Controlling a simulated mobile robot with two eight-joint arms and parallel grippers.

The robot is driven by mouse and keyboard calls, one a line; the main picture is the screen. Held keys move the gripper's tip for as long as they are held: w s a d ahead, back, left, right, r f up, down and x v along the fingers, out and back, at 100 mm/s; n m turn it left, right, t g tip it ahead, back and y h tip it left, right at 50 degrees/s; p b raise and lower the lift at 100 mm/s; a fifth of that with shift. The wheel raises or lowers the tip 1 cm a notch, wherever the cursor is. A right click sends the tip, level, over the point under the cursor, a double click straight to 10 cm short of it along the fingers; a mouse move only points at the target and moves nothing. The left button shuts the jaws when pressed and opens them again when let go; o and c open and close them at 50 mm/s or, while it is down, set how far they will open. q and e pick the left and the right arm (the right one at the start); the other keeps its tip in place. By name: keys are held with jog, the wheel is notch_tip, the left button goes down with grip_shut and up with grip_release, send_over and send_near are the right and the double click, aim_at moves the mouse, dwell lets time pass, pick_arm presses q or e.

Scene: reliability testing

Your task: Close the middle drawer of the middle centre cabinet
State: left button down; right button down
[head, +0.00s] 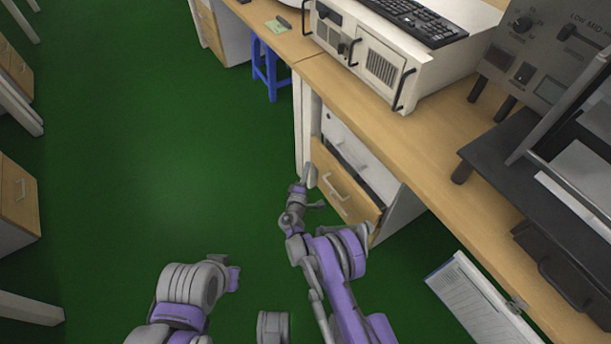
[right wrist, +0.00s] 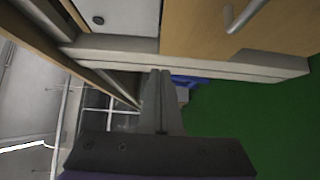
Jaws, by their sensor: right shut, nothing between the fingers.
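The middle centre cabinet stands under the desk in the head view, with a white upper drawer front (head: 345,146). Its middle drawer (head: 343,189) has a wooden front with a metal handle and stands pulled out. My right gripper (head: 309,177) is at the far left end of that front, its fingers together and empty. In the right wrist view the shut fingers (right wrist: 160,73) reach to the pale edge beside the wooden front (right wrist: 270,30); I cannot tell if they touch. My left arm shows at the lower left of the head view, but its fingers do not.
The desk top (head: 390,120) overhangs the cabinet and carries a beige computer case (head: 385,55). A blue stool (head: 268,70) stands beyond the cabinet. A black platform (head: 530,160) is at the right. The green floor (head: 150,150) to the left is clear.

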aim_at(320, 147)
jog(key=shift+w+d+b, duration=0.15)
jog(key=shift+w+d, duration=0.5)
jog(key=shift+w, duration=0.45)
jog(key=shift+w+d+b, duration=0.2)
jog(key=shift+w+d, duration=0.45)
jog(key=shift+w, duration=0.4)
jog(key=shift+w+d+b, duration=0.15)
jog(key=shift+w+d, duration=0.5)
jog(key=shift+w, duration=0.45)
